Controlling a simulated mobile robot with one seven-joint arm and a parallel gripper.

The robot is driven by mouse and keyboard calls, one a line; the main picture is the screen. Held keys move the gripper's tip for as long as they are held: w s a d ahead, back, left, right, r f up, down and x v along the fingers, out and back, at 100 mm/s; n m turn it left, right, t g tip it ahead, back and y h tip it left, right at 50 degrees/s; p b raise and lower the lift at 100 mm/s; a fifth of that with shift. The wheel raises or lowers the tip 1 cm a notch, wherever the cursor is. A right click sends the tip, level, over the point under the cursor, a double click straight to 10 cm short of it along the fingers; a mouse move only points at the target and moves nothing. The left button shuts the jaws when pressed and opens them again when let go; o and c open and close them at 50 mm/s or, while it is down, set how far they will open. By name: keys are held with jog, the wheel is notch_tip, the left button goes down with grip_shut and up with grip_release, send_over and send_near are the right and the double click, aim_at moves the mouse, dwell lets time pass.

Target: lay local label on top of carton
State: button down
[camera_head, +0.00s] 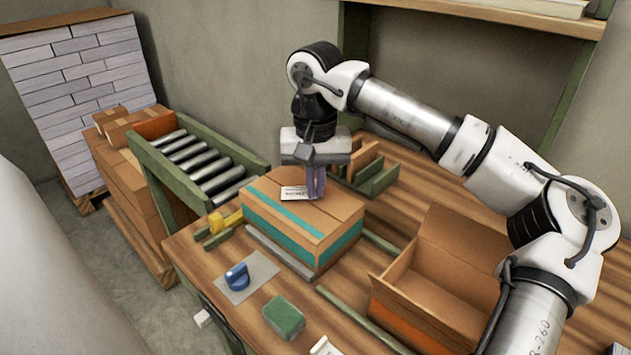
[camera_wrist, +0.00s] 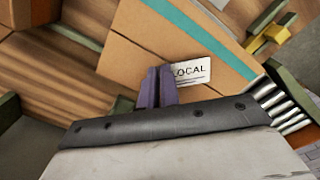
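The carton (camera_head: 285,225) is a closed brown box with a teal band, on the wooden table; it also fills the middle of the wrist view (camera_wrist: 135,42). The white local label (camera_head: 297,193) is at the carton's top, face up and looking flat, with "LOCAL" readable in the wrist view (camera_wrist: 194,72). My gripper (camera_head: 316,192) points down at the carton's top, at the label's edge. Its purple fingers (camera_wrist: 157,88) are close together and cover the label's near end. Whether they pinch the label is hidden.
An open empty box (camera_head: 440,270) stands at the right. A blue-handled stamp (camera_head: 237,276) on a grey pad and a green block (camera_head: 284,317) lie in front. A yellow piece (camera_head: 217,222) is left of the carton. A roller conveyor (camera_head: 200,165) is behind left.

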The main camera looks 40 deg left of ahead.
jog(key=shift+f, duration=0.3)
jog(key=c, duration=1.6)
grip_release()
jog(key=shift+o, duration=0.2)
